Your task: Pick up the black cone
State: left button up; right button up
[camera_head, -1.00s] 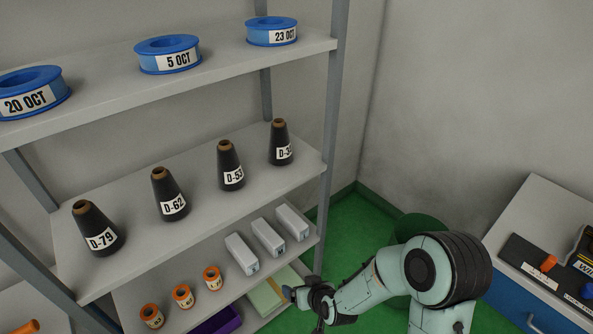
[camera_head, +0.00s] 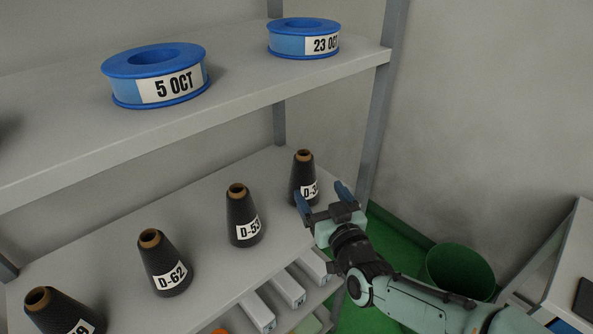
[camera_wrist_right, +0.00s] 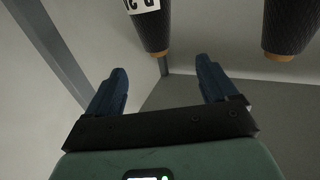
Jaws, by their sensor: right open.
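Several black cones with brown tips and white labels stand upright in a row on the middle shelf (camera_head: 215,188). In the head view they are D-79 (camera_head: 50,308), D-62 (camera_head: 165,264), D-53 (camera_head: 242,212) and, farthest right, one whose label starts D-3 (camera_head: 302,170). My right gripper (camera_head: 322,197) is open and empty, just in front of that last cone and partly covering its label. In the right wrist view, the open fingers (camera_wrist_right: 160,70) point towards a labelled cone (camera_wrist_right: 149,28), with another cone (camera_wrist_right: 289,28) to the right. My left gripper is out of view.
The upper shelf holds blue rings marked 5 OCT (camera_head: 155,78) and 23 OCT (camera_head: 304,40). A grey shelf post (camera_head: 378,110) rises right of the last cone. White boxes (camera_head: 286,288) lie on the shelf below. A green bin (camera_head: 460,270) stands on the floor at right.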

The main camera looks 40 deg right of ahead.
aim_at(307, 164)
jog(key=x, duration=0.7)
jog(key=shift+w+p, duration=0.15)
jog(key=shift+p, duration=0.25)
jog(key=x, duration=0.3)
jog(key=p+x, duration=0.1)
jog(key=x, duration=0.1)
jog(key=shift+w+d+r, duration=0.2)
jog(key=shift+w+d, duration=0.05)
jog(key=shift+d, duration=0.15)
jog(key=c, duration=1.5)
jog(key=shift+r, duration=0.1)
grip_shut()
